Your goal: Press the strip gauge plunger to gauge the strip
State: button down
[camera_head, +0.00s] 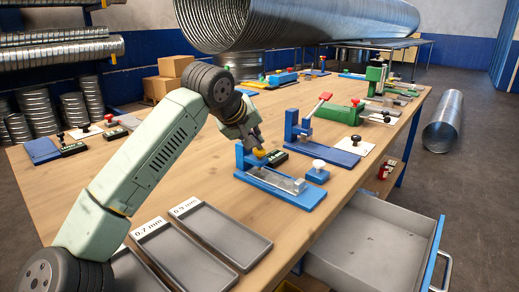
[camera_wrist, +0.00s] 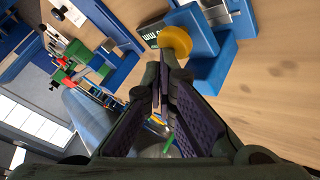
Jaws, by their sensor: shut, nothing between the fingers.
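The strip gauge is a blue fixture (camera_head: 283,193) in the middle of the bench, with an upright frame at its left end. Its plunger has a round yellow cap (camera_head: 260,153), which also shows in the wrist view (camera_wrist: 175,42). A shiny metal piece (camera_head: 297,185), perhaps the strip, lies on the fixture's base. A black readout (camera_head: 278,157) stands behind it, partly hidden in the wrist view. My gripper (camera_head: 256,142) is shut and empty, with its fingertips (camera_wrist: 163,60) right by the yellow cap. I cannot tell whether they touch it.
A small blue block with a white knob (camera_head: 318,171) stands right of the gauge. Another blue fixture with a red handle (camera_head: 300,130) is behind. Grey trays (camera_head: 215,235) marked 0.7 mm and 0.9 mm lie in front. An open drawer (camera_head: 372,245) juts out at the right.

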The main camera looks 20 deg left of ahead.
jog(key=shift+s+a+f+b, duration=0.1)
jog(key=shift+a+f+b, duration=0.05)
jog(key=shift+f+b, duration=0.65)
dwell(0.4)
jog(key=shift+f, duration=0.1)
jog(key=shift+a+r+p, duration=0.2)
jog(key=shift+r+p, duration=0.65)
jog(key=shift+p, duration=0.05)
jog(key=shift+d+r, duration=0.1)
jog(key=shift+r, duration=0.1)
jog(key=shift+r+p, duration=2)
jog(key=shift+r, duration=0.65)
